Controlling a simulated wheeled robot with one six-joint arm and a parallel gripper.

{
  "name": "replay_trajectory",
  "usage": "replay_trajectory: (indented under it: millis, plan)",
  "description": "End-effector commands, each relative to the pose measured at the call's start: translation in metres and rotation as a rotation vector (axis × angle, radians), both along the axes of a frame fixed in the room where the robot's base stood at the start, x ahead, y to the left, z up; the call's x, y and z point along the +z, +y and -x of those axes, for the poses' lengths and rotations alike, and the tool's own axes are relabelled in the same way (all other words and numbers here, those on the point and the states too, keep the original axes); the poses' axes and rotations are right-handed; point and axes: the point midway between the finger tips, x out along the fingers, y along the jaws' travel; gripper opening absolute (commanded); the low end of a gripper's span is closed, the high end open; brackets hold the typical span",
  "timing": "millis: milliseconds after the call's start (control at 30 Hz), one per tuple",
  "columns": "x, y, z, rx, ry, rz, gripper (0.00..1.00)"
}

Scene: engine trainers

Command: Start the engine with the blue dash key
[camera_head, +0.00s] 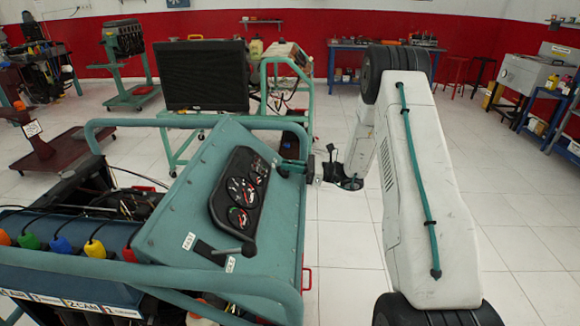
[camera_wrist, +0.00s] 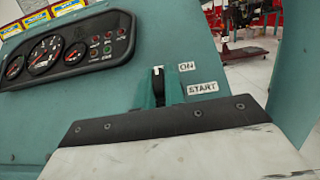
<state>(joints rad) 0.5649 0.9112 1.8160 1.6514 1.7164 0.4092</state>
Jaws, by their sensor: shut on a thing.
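The teal engine trainer's sloping dash panel (camera_head: 185,205) fills the left-middle of the head view. My gripper (camera_head: 291,168) is at the panel's right edge, reaching in from the right. In the wrist view, my gripper (camera_wrist: 158,92) has its teal fingers close together around a small dark key (camera_wrist: 158,72) that stands out from the panel. The key's blue colour does not show. The ON label (camera_wrist: 187,67) and START label (camera_wrist: 202,88) are just right of the fingers. The key's base is hidden by the fingers, and its exact turn is hard to tell.
A black gauge cluster (camera_head: 240,190) with red needles sits on the panel. A black lever (camera_head: 222,252) lies lower down between small labels. Teal frame tubes (camera_head: 215,122) surround the panel. White tiled floor is clear to the right.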

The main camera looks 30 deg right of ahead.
Motion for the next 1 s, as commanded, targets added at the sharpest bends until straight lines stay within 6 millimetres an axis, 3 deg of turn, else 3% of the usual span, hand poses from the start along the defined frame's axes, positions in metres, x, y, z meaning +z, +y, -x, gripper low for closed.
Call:
replay_trajectory:
  millis: [233, 267, 300, 333, 667, 1000]
  plan:
    - [0.001, -0.001, 0.0, -0.001, -0.002, 0.0, 0.0]
    - [0.001, -0.001, 0.0, -0.001, -0.002, 0.0, 0.19]
    - [0.001, -0.001, 0.0, -0.001, -0.002, 0.0, 0.3]
    - [0.001, 0.0, 0.0, -0.001, -0.002, 0.0, 0.33]
    - [-0.001, -0.003, 0.002, -0.001, -0.001, 0.0, 0.33]
    - [-0.009, -0.048, 0.031, -0.003, -0.001, 0.001, 0.33]
